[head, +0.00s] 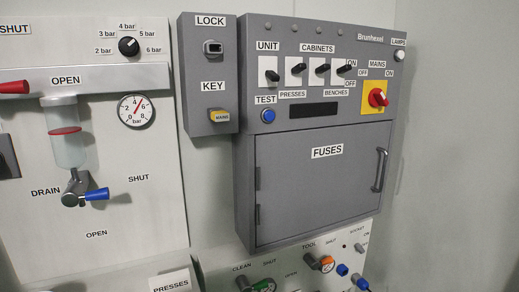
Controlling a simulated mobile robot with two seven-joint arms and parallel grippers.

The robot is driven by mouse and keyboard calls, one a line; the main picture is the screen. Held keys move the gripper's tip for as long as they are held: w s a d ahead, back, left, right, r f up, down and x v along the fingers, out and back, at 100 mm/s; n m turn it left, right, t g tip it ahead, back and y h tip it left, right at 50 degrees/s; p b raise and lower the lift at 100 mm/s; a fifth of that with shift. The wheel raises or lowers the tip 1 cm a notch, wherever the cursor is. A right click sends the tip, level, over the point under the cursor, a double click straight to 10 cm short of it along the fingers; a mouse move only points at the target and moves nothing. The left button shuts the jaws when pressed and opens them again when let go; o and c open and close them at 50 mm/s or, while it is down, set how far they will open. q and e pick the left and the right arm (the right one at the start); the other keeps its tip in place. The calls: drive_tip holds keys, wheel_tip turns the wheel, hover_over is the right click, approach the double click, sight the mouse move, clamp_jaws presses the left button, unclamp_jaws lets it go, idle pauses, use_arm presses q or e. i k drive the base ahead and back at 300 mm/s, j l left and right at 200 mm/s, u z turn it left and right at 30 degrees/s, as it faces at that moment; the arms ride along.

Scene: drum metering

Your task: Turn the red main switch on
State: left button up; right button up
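The red main switch (378,97) is a rotary knob on a yellow plate (368,108) at the right of the grey cabinet's upper panel. The MAINS label is above it, with OFF at its upper left and ON at its upper right. The knob looks slanted, but I cannot tell for certain which mark it points to. Neither of my grippers shows in the head view, and nothing touches the switch.
Below is the FUSES door (320,185) with a protruding handle (380,170). Left of the switch are several black toggles and a blue TEST button (268,115). The space before the switch is clear.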

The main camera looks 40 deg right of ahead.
sight(377, 97)
drive_tip(key=z, duration=1.7)
drive_tip(key=k+l+u, duration=0.15)
drive_tip(key=k+l, duration=0.15)
